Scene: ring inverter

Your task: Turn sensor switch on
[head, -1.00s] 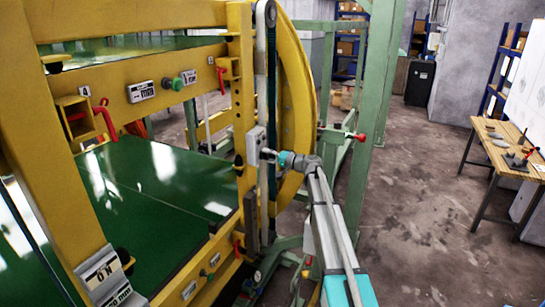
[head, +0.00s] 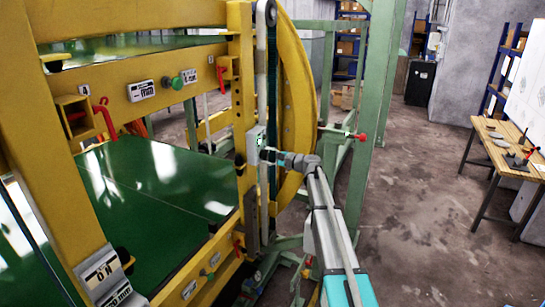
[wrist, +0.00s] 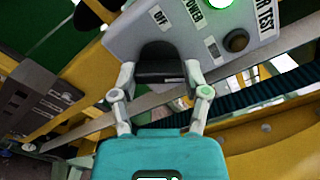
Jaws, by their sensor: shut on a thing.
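The grey sensor box (head: 255,142) is mounted on the yellow machine's upright beside the big ring. In the wrist view the box (wrist: 138,42) carries labels reading OFF, POWER and TEST. A green lamp (wrist: 207,3) on it is lit, with a dark round button (wrist: 236,40) nearby. The black switch (wrist: 160,60) sits on the lower part of the box, and its far side is hidden. My gripper (wrist: 160,74) is shut on the switch, one finger on each side. In the head view my gripper (head: 267,155) reaches the box from the right.
The yellow ring (head: 298,105) stands just behind my gripper. Green posts (head: 372,120) rise behind my arm. A dark toothed belt (wrist: 270,88) runs close to my fingers. A wooden table (head: 505,150) stands at the far right, with open floor before it.

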